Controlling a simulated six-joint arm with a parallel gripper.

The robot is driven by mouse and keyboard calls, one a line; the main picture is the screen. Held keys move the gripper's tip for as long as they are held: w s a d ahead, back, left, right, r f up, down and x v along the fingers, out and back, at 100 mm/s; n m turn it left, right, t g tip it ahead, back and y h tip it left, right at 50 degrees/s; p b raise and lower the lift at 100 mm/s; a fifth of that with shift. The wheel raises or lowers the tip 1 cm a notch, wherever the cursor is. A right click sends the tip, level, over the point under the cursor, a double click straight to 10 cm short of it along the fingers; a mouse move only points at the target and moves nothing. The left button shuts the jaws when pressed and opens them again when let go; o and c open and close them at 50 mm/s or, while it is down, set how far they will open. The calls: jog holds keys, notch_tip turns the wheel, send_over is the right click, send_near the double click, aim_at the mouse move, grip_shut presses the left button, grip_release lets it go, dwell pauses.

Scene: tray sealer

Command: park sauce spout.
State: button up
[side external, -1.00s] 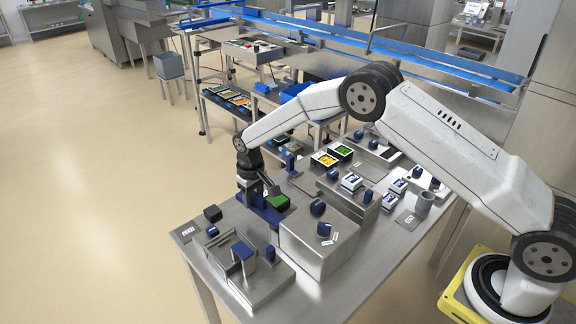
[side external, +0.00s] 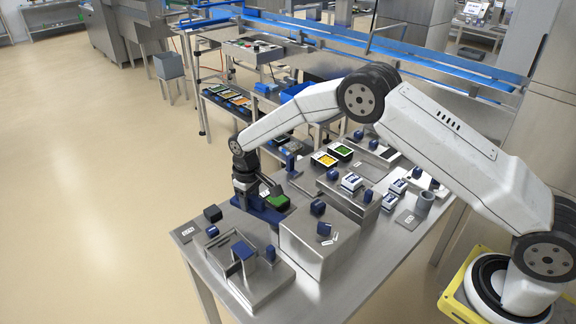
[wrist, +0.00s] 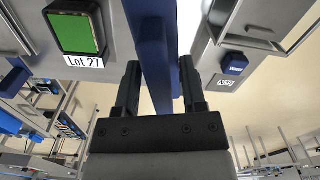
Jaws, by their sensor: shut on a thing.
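My gripper (wrist: 160,88) has its two dark fingers on either side of a long blue bar (wrist: 153,50) and is shut on it. The bar looks like part of the sauce spout, but the spout's outlet cannot be made out. A black tray with a green fill (wrist: 75,30) and a "Lot 27" label lies left of the bar in the wrist view. In the side view, my gripper (side external: 247,200) points down at the table beside this green tray (side external: 277,202). Its fingertips are too small and dark there to tell apart.
A steel box (side external: 318,245) stands right of my gripper. A steel fixture with blue knobs (side external: 240,268) is at the near left table end, with a dark block (side external: 212,213) behind it. A yellow-filled tray (side external: 324,160) and several labelled packs sit farther back.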

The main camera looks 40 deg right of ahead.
jog(key=o, duration=0.7)
jog(key=shift+o, duration=0.2)
jog(key=shift+r, duration=0.15)
jog(key=shift+r, duration=3.35)
jog(key=shift+s+d+r, duration=0.3)
jog(key=shift+s+r, duration=0.1)
jog(key=s+d+r+m+t, duration=0.1)
jog(key=s+d, duration=0.2)
jog(key=s, duration=0.6)
jog(key=s+d+r+m, duration=0.1)
jog(key=s+d+r, duration=0.1)
jog(key=s, duration=0.7)
jog(key=s+d+r+m+t, duration=0.1)
jog(key=s+d+r, duration=0.1)
jog(key=s, duration=0.7)
jog(key=shift+s+d+t, duration=0.3)
jog(key=shift+s+d, duration=0.1)
jog(key=shift+d, duration=0.5)
